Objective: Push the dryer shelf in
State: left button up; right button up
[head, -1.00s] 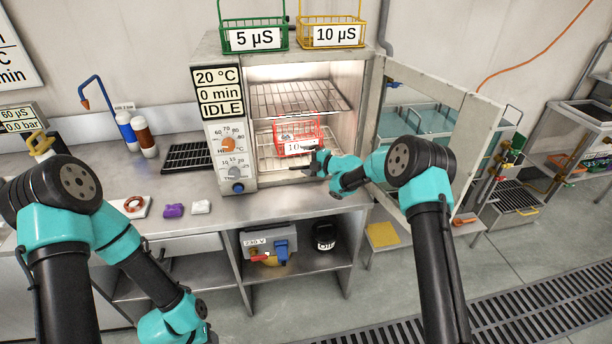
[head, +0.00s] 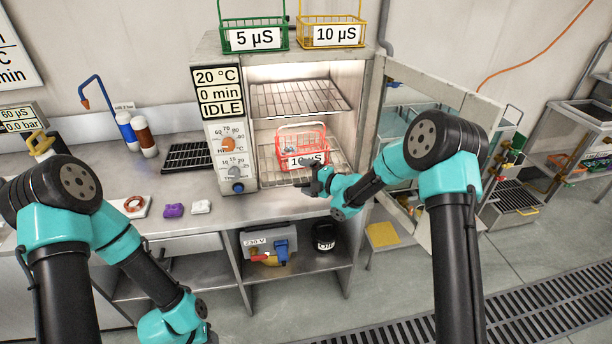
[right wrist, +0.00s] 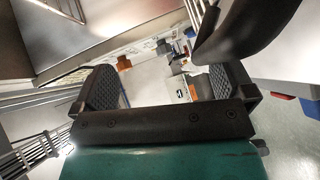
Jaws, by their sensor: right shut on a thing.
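The dryer's lower wire shelf (head: 272,178) sits partly drawn out toward the front of the lit chamber. A red wire basket (head: 303,155) labelled 10 µS stands on it. My right gripper (head: 316,186) is at the shelf's front edge, shut on the shelf; the contact itself is hard to see. In the right wrist view my right gripper's two fingers (right wrist: 157,88) show, with wire bars (right wrist: 32,150) at the lower left. An upper wire shelf (head: 298,98) is above. My left arm comes in at the left; its gripper is out of view.
The dryer door (head: 440,105) stands open at the right, close to my right arm. Green (head: 252,38) and yellow (head: 332,32) baskets stand on the dryer. A purple item (head: 173,210) and a white one (head: 201,206) lie on the bench. A low shelf underneath holds a 230 V box (head: 262,245).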

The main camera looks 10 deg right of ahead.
jog(key=shift+w+a+r+y, duration=0.1)
jog(key=shift+a+r+y, duration=0.05)
jog(key=shift+r, duration=0.25)
jog(key=shift+w+a+r+y, duration=0.1)
jog(key=shift+r+y, duration=0.05)
jog(key=shift+r, duration=0.25)
jog(key=shift+s+d+f, duration=0.15)
jog(key=shift+d+f, duration=0.05)
jog(key=shift+f, duration=0.15)
jog(key=shift+v, duration=2.1)
jog(key=shift+d, duration=0.3)
jog(key=shift+c, duration=0.6)
jog(key=shift+s+d, duration=0.25)
jog(key=shift+s, duration=0.05)
jog(key=c, duration=0.6)
jog(key=shift+s+f+v, duration=0.1)
jog(key=shift+v, duration=0.7)
jog(key=shift+s+f+v, duration=0.1)
jog(key=shift+s+v, duration=0.05)
jog(key=shift+v, duration=0.7)
jog(key=shift+a, duration=0.2)
